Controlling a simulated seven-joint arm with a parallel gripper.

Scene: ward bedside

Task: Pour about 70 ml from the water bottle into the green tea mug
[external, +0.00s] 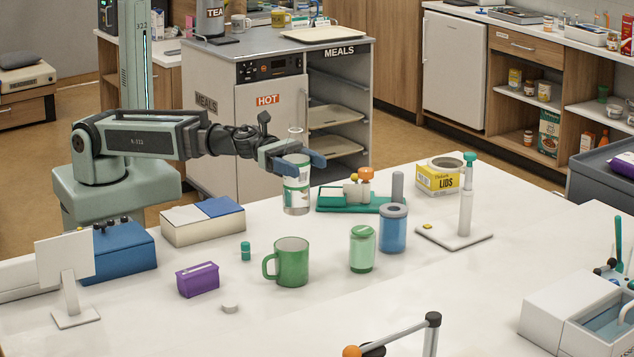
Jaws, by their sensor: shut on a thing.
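My gripper (304,160) is shut on the water bottle (297,193), a clear bottle with a green and white label. The blue fingers grip its upper part, and the bottle is upright. Whether its base touches the table or is slightly above it, I cannot tell. The green tea mug (291,263) stands upright on the white table in front of the bottle, with its handle to the left. The mug's inner bottom is hidden.
Right of the mug stand a green jar (362,250) and a blue canister (393,230). A green rack (340,203) is behind. A purple box (198,280), a small teal bottle (245,251) and a white cap (230,308) lie left. A blue-and-white box (203,222) is near the arm.

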